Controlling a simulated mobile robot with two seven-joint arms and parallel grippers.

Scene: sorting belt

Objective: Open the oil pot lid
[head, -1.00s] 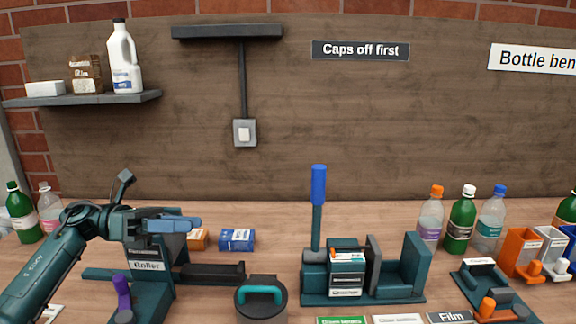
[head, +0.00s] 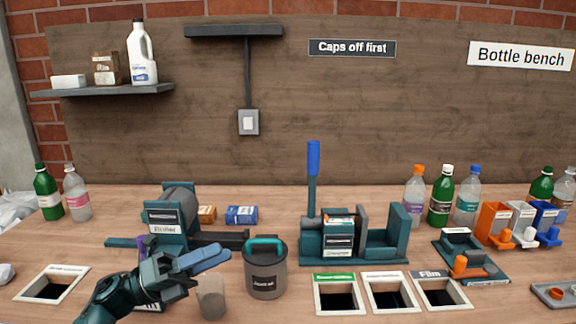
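The grey oil pot (head: 265,279) stands upright on the bench in the head view. Its dark lid (head: 280,255) with a teal handle (head: 265,243) looks seated on top. My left gripper (head: 224,256) is just left of the pot, its blue fingers pointing right toward the lid. The fingers are apart from the handle and appear close together, but I cannot tell whether they are open or shut. I see nothing held between them. My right gripper is not in view.
A clear cup (head: 211,299) stands below my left fingers. A green machine (head: 170,222) is behind my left gripper; a press with a blue lever (head: 313,172) is right of the pot. Framed bench openings (head: 338,280) lie at front right. Bottles (head: 441,197) stand behind.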

